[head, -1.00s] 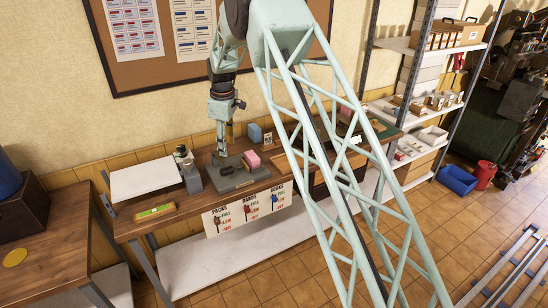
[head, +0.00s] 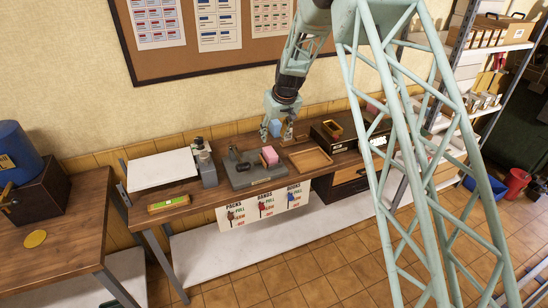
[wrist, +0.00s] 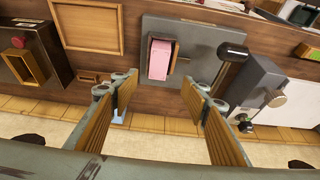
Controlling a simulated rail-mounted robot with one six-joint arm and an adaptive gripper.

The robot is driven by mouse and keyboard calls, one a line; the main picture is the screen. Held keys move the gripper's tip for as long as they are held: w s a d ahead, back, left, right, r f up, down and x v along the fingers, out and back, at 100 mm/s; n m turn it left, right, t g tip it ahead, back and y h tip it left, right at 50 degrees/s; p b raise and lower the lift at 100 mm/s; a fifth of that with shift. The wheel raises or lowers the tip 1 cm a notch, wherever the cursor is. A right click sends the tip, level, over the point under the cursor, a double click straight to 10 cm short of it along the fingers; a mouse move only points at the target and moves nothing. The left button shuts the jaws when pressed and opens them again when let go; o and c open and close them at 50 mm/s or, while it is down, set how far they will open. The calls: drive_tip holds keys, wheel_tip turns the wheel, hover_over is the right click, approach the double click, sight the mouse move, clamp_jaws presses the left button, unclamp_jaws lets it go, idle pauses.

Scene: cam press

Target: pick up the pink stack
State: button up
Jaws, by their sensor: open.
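The pink stack (head: 270,155) is a small block on the right part of the grey press plate (head: 262,177), on the wooden bench. In the wrist view the pink stack (wrist: 159,58) sits in a recess of the plate, ahead of my fingertips and roughly in line with the gap between them. My gripper (head: 277,132) is open and empty, above the back of the bench behind the pink stack. Its two fingers (wrist: 160,90) are spread apart and touch nothing that I can see. A black-knobbed lever (wrist: 233,52) stands beside the stack, near one finger.
A blue block (head: 275,128) is behind my gripper. A wooden tray (head: 309,160) lies right of the press, with a dark box (head: 325,143) beyond it. Open bench shows around the tray.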

drive_tip(key=p, duration=0.1)
hover_over(270, 152)
drive_tip(key=s, duration=0.2)
drive_tip(key=shift+d+f, duration=0.2)
drive_tip(key=shift+f, duration=1.8)
drive_tip(key=shift+d+f, duration=0.2)
drive_tip(key=shift+f, duration=1.8)
drive_tip(key=shift+p+x, duration=0.75)
drive_tip(key=shift+x, duration=1.85)
drive_tip(key=shift+s+d, duration=0.2)
drive_tip(key=c, duration=1.1)
wheel_tip(270, 152, up, 10)
drive_tip(key=b, duration=0.1)
drive_tip(key=shift+b, duration=0.3)
